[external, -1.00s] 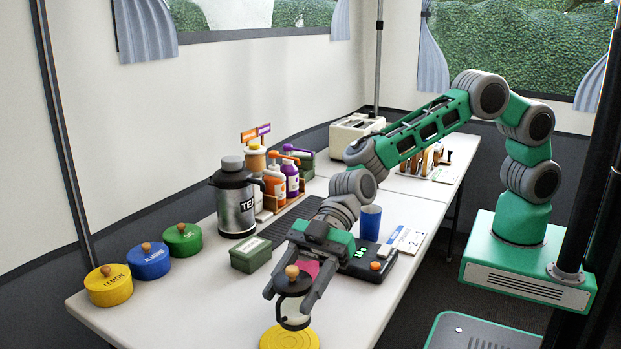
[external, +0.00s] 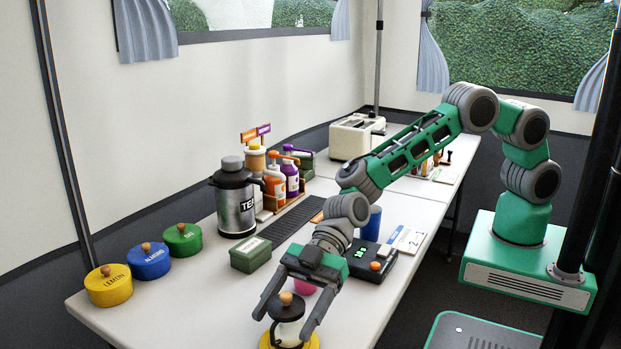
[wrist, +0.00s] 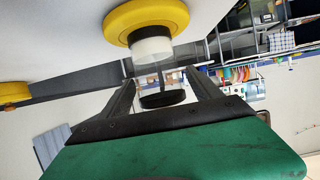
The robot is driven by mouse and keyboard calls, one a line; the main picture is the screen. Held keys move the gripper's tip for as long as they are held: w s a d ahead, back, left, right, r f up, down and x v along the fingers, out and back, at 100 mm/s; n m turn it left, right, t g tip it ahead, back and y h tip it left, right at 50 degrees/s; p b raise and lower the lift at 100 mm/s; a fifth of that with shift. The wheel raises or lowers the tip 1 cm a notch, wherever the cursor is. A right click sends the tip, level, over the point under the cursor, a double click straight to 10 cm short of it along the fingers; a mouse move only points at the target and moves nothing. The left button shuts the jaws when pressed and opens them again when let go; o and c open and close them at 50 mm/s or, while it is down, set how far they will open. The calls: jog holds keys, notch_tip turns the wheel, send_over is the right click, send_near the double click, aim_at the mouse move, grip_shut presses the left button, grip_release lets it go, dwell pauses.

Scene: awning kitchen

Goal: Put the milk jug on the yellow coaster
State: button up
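The milk jug (external: 289,309) is a clear jug with white contents, a black lid and a wooden knob. It stands upright on the yellow coaster (external: 314,343) at the table's front edge. In the wrist view the jug (wrist: 152,49) appears upside down against the coaster (wrist: 178,14). My gripper (external: 282,326) is open around the jug, with one finger on each side. In the wrist view the gripper (wrist: 160,78) shows gaps between both fingers and the jug.
A pink cup (external: 304,287) is just behind the jug, partly hidden by my gripper. A green box (external: 251,255), a black scale (external: 374,262) and a blue cup (external: 371,224) stand farther back. Yellow, blue and green tins line the left; the table between is clear.

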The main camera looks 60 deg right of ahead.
jog(key=shift+r, duration=0.1)
jog(key=shift+d+r, duration=0.15)
jog(key=shift+r, duration=0.05)
jog(key=v, duration=1.1)
jog(key=shift+d, duration=0.35)
